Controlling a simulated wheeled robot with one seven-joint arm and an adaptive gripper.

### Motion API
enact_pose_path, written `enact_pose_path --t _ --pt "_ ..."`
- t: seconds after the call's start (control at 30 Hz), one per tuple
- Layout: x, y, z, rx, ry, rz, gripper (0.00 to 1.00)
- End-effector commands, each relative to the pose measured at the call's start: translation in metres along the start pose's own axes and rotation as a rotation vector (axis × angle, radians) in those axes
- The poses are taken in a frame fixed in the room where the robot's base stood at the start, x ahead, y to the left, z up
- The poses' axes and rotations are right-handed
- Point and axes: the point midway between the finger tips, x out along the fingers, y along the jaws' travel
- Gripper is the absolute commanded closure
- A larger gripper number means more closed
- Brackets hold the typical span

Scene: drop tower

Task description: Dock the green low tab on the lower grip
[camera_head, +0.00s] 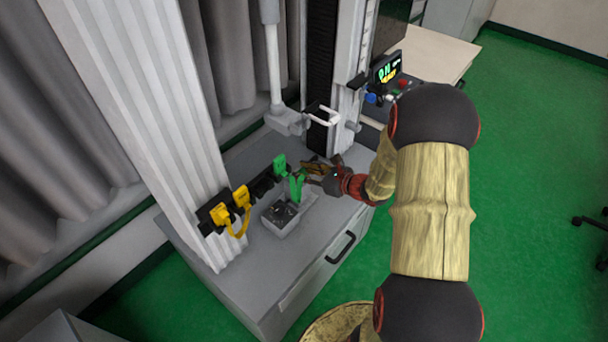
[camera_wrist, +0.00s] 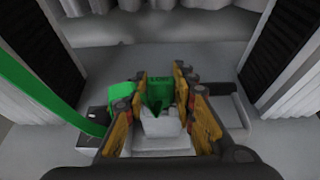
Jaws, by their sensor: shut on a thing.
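In the wrist view, my gripper (camera_wrist: 165,80) is shut on the green low tab (camera_wrist: 157,90), which shows between its two yellow-and-black fingers with small lettering on top. A pale grey block (camera_wrist: 160,127), which looks like the lower grip, shows just below the tab. I cannot tell whether they touch. A green strap (camera_wrist: 45,85) runs from the upper left toward another green part (camera_wrist: 120,95) left of the fingers. In the head view, my gripper (camera_head: 312,172) is low over the grey base, beside a green strap (camera_head: 296,184). The held tab is mostly hidden there.
A black rack (camera_head: 262,184) carries a green tab (camera_head: 279,163) and yellow tabs (camera_head: 241,196) with a yellow strap. An open grey bin (camera_head: 283,226) stands in front. A control box (camera_head: 385,78) is at right.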

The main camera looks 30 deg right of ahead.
Motion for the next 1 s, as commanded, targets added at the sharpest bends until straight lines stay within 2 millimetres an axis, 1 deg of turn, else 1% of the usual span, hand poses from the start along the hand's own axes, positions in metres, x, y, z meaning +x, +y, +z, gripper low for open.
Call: enact_pose_path --t 0.23,0.37,0.4,0.6,0.7,1.0 --pt "0.0001 -0.0005 0.0005 -0.002 -0.001 -0.001 0.91" --pt "0.0016 -0.0004 -0.0033 -0.001 -0.001 -0.001 0.91" --pt "0.0013 -0.0004 -0.0028 -0.001 -0.001 -0.001 0.72" --pt "0.0011 -0.0003 -0.0026 -0.001 0.000 -0.001 0.61" --pt "0.0011 -0.0003 -0.0025 -0.001 0.000 -0.001 0.55" --pt "0.0007 -0.0004 -0.0013 -0.001 -0.001 -0.001 0.55"
